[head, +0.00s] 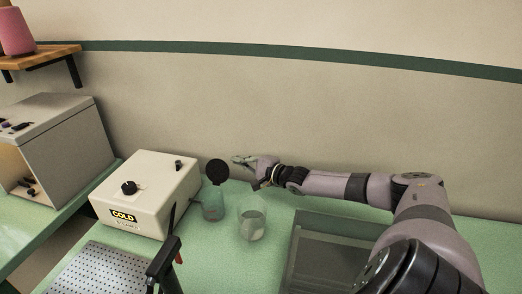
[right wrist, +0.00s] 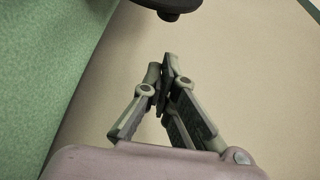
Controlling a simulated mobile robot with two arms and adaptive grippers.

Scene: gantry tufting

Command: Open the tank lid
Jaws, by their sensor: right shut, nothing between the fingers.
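A small translucent green vessel (head: 213,206) stands on the green bench. A round black disc (head: 217,172), like a lid, is tilted up at its top with its face toward the head camera. My right gripper (head: 243,160) is just right of the disc, near the back wall, with a small gap in the picture. In the right wrist view its fingertips (right wrist: 165,75) meet with nothing between them. A dark rounded part (right wrist: 170,6) shows above the fingertips, cut by the top edge. My left gripper is not in view.
A cream box labelled COLD (head: 150,192) stands left of the vessel. A clear glass (head: 252,226) stands to its right, in front of my gripper. A dark see-through box (head: 312,255) lies nearer, under my right arm. A perforated plate (head: 98,272) and black lever (head: 163,262) are at front left.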

